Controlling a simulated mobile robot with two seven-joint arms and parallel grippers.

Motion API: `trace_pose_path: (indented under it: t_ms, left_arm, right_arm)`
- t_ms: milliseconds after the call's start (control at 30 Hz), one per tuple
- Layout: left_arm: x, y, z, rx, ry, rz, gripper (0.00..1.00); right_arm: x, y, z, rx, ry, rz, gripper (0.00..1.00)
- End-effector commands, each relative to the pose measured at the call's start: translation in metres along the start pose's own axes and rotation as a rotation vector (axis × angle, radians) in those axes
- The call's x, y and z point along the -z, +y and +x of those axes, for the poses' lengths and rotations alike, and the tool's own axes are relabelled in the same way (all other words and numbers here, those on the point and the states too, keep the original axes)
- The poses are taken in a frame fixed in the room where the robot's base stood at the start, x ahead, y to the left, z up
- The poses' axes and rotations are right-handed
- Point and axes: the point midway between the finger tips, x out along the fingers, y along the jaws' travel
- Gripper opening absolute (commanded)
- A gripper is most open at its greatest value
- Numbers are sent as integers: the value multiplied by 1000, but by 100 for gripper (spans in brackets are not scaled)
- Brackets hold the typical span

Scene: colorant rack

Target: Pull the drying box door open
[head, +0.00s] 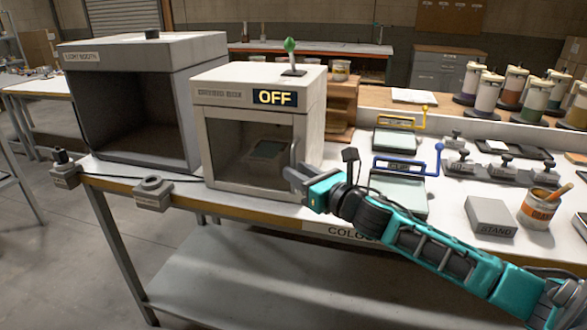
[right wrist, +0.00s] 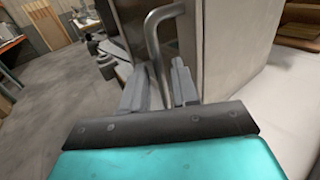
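The drying box (head: 258,120) is a pale box on the bench, with an OFF sign (head: 275,97) and a green-tipped lever (head: 290,50) on top. Its glazed door (head: 245,155) looks shut, and a dark item shows dimly behind the glass. The door handle (head: 294,152) is a grey bent bar at the door's right edge. My right gripper (head: 297,176) is at the handle. In the right wrist view its two fingers (right wrist: 160,85) stand close on either side of the handle bar (right wrist: 155,45) and look shut on it. My left gripper is not in view.
A dark, open light booth (head: 135,105) stands left of the drying box. Open floor (head: 60,240) is at the left front.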

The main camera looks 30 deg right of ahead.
Motion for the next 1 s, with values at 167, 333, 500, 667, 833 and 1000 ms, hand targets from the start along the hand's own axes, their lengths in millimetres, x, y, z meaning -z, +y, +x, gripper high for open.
trace_pose_path:
  t_ms: [167, 333, 500, 667, 833, 1000]
  left_arm:
    - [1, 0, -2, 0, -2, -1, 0]
    - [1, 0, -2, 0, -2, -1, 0]
    - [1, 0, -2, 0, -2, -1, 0]
    - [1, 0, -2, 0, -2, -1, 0]
    - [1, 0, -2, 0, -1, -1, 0]
    - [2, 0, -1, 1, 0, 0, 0]
  right_arm:
    - [-1, 0, 17, 1, -2, 3, 29]
    - [0, 0, 23, 0, -1, 0, 29]
    - [0, 0, 23, 0, 0, 0, 29]
    - [0, 0, 23, 0, 0, 0, 25]
    - [0, 0, 23, 0, 0, 0, 8]
    - [0, 0, 23, 0, 0, 0, 0]
